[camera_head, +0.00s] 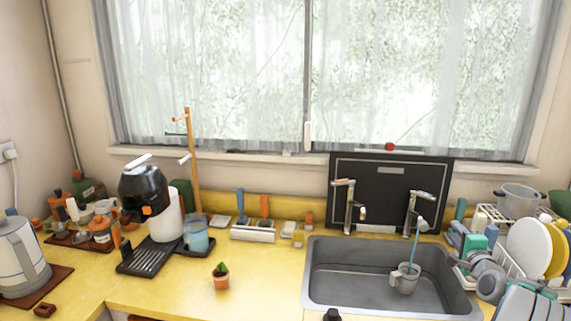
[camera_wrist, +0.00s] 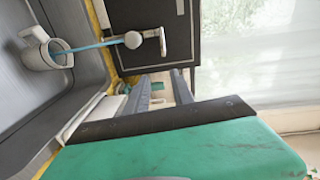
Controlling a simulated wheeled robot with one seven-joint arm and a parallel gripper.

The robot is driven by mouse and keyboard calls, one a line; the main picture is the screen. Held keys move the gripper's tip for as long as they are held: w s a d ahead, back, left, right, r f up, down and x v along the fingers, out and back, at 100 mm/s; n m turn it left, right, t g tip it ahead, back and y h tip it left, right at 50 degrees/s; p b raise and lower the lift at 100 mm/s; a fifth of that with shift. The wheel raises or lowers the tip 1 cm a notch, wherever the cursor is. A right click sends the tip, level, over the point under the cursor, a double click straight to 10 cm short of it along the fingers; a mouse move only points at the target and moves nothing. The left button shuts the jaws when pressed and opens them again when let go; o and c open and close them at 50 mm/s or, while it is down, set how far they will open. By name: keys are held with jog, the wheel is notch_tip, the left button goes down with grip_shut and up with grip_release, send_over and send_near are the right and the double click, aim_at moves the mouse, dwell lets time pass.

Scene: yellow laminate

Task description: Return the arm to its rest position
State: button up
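My gripper (camera_wrist: 160,80) shows in the wrist view. Its two grey fingers stand apart, with a gap between them and nothing held. In the head view my grey and teal arm is at the lower right, by the sink's right end and in front of the dish rack. The exact fingertips are hard to pick out there.
Plates (camera_head: 528,245) and a pot (camera_head: 519,199) crowd the right side. A small potted cactus (camera_head: 221,278) stands on open counter.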

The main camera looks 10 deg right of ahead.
jog(key=a+f+n+g+y, duration=0.1)
jog(key=a+n+g+y, duration=0.35)
jog(key=a, duration=1.05)
jog(key=a+f+n+g+y, duration=0.1)
jog(key=a+n, duration=0.6)
jog(key=a, duration=0.7)
jog(key=s+a+f+n+g, duration=0.3)
jog(key=s+a+n, duration=0.2)
jog(key=s, duration=0.8)
jog(key=s+a+f+n+g, duration=0.3)
jog(key=s+a+n+g, duration=0.1)
jog(key=s+a, duration=0.8)
jog(key=shift+s+a+f+n, duration=0.2)
jog(key=shift+s+n, duration=0.15)
jog(key=shift+s, duration=0.25)
jog(key=shift+g, duration=0.25)
